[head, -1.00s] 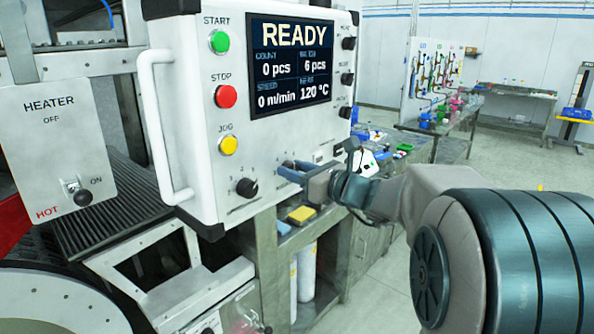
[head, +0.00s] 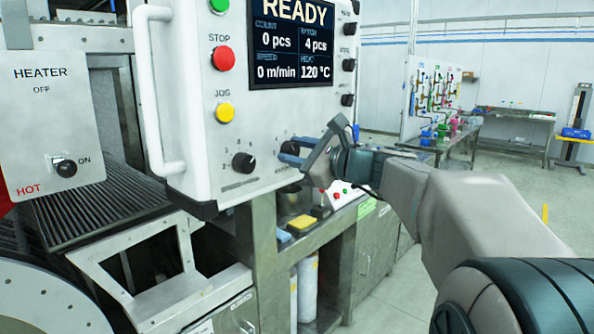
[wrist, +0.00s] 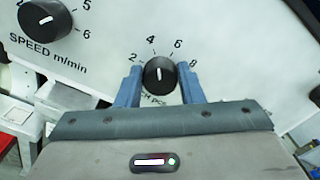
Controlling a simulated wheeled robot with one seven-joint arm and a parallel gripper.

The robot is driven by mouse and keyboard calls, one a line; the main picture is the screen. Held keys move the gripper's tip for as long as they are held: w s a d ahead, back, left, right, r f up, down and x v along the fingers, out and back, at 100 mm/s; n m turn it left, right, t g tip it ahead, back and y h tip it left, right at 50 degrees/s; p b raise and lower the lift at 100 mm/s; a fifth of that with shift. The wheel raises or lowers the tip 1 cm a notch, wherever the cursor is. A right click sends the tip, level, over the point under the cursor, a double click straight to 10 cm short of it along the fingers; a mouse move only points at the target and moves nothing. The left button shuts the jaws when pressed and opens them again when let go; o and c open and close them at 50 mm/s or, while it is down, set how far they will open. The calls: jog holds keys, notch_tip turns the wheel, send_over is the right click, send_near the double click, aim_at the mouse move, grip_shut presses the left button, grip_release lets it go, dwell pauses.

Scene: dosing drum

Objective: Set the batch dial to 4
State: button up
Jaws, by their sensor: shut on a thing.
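The batch dial (wrist: 159,74) is a round black knob with a white line, on the white panel. Numbers 2, 4, 6 and 8 are printed around it; in the wrist view its line points up, close to the 4. My gripper (wrist: 160,88) is shut on the dial, with one blue finger on each side. In the head view my gripper (head: 291,153) reaches the panel's lower right and mostly hides the dial. The screen (head: 303,42) reads READY, with 0 pcs, batch 4 pcs, 0 m/min and 120 °C.
The speed dial (wrist: 45,18) is left of the batch dial, with free panel between them. The red STOP button (head: 223,58), yellow JOG button (head: 224,112) and white handle (head: 157,90) are further left. A bench with a yellow block (head: 302,222) lies below.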

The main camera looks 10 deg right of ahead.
jog(key=shift+f+n+b, duration=0.15)
jog(key=shift+n+b, duration=0.75)
jog(key=shift+b, duration=0.05)
jog(key=o, duration=0.9)
jog(key=shift+o, duration=0.2)
jog(key=b+v, duration=0.1)
jog(key=v, duration=1.2)
jog(key=shift+s+d+b, duration=0.25)
jog(key=shift+s+b, duration=0.1)
jog(key=shift+b, duration=0.05)
